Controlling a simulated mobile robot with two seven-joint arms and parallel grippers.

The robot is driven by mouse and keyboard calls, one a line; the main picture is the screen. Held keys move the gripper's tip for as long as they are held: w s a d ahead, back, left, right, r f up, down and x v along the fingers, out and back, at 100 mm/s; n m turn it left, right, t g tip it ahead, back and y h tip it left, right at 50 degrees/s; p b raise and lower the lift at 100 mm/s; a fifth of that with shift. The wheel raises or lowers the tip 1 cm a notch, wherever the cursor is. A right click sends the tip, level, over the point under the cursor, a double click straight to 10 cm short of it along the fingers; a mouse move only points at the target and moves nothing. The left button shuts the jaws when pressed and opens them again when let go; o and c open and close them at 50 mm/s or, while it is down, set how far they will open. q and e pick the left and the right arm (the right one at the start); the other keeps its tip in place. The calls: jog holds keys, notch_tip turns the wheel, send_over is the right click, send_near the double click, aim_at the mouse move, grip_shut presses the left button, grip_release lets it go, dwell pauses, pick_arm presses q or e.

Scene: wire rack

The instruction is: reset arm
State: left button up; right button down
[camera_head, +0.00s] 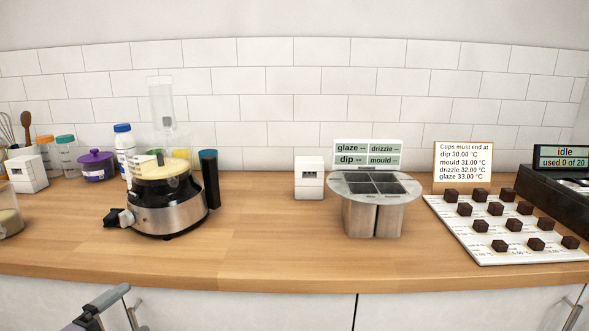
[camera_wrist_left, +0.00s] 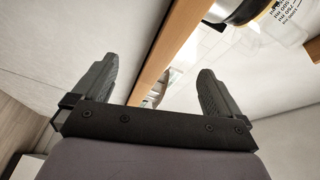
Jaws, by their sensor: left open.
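My left gripper (camera_head: 100,304) shows at the bottom left of the head view, low in front of the counter's front edge and partly cut off by the frame. In the left wrist view its two dark fingers (camera_wrist_left: 158,70) are spread wide apart with nothing between them. The gripper is empty and apart from the things on the counter. My right gripper is in neither view.
The wooden counter (camera_head: 270,245) holds a food processor (camera_head: 165,205), a small white box (camera_head: 309,180), a round metal stand with compartments (camera_head: 361,212), and a white board (camera_head: 470,238) of dark cubes. Cabinet doors (camera_head: 250,310) with handles lie below. The counter's front middle is clear.

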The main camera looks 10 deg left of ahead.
pick_arm(q)
jog(key=s+d+f+n+g+y+p, duration=0.2)
jog(key=s+d+f+n+g, duration=0.4)
jog(key=s+d+f+n, duration=0.9)
jog(key=s+d+n+p, duration=0.1)
jog(key=s+d, duration=0.1)
jog(key=s, duration=0.1)
jog(key=shift+s+d+f+g, duration=0.3)
jog(key=shift+d+f, duration=0.1)
dwell(1.9)
